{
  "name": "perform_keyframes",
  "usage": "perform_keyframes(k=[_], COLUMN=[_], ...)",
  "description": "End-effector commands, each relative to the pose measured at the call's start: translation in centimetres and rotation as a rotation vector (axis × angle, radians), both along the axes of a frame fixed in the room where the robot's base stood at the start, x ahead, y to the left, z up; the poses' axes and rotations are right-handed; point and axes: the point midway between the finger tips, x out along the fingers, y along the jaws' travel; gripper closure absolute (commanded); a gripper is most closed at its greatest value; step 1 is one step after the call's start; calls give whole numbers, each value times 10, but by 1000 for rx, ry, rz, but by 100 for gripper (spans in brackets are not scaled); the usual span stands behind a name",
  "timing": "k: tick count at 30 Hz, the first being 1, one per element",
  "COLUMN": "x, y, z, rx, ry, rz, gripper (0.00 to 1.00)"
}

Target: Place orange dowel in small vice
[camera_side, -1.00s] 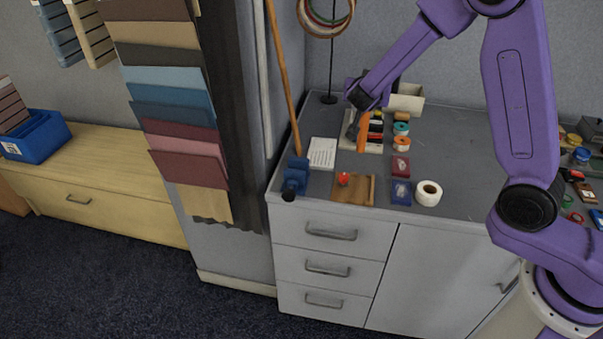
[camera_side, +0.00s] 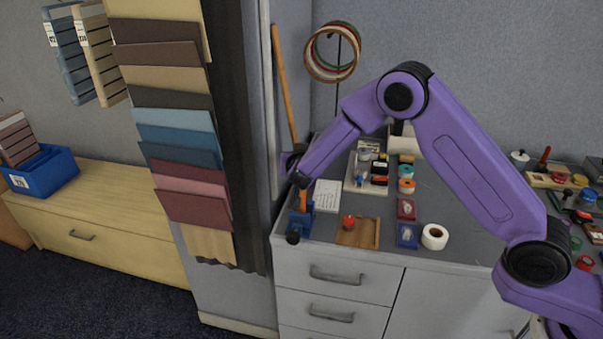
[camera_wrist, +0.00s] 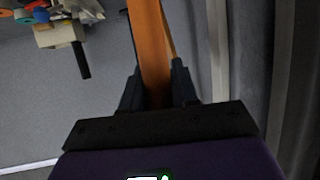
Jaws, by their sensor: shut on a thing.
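The small blue vice (camera_side: 301,221) stands at the front left corner of the grey worktop. My gripper (camera_side: 297,176) is just above the vice in the side view. The orange dowel (camera_side: 303,199) hangs down from it, its lower end at the vice's top. I cannot tell whether that end is between the vice jaws. In the wrist view my gripper (camera_wrist: 158,95) is shut on the orange dowel (camera_wrist: 150,45), which runs up out of the picture between the fingers. The vice does not show clearly in the wrist view.
A white card (camera_side: 328,195) and a wooden tray (camera_side: 367,234) with a red item lie right of the vice. A white tape roll (camera_side: 434,237) and a holder of small tools (camera_side: 352,184) are farther right. A curtain and fabric samples (camera_side: 190,155) hang close on the left.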

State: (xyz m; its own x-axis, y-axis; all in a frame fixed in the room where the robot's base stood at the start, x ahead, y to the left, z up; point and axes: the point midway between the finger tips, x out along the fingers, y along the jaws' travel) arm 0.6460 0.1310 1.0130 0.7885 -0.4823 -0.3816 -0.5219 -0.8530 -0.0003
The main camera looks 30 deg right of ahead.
Motion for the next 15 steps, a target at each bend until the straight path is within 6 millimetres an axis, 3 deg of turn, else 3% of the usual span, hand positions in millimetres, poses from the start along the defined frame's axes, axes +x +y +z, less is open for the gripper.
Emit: perform_keyframes(k=[6,15], x=[0,0], y=[0,0], z=[-29,-32], rx=[-1,1], ry=[3,0], rz=[1,0], gripper=[100,100])
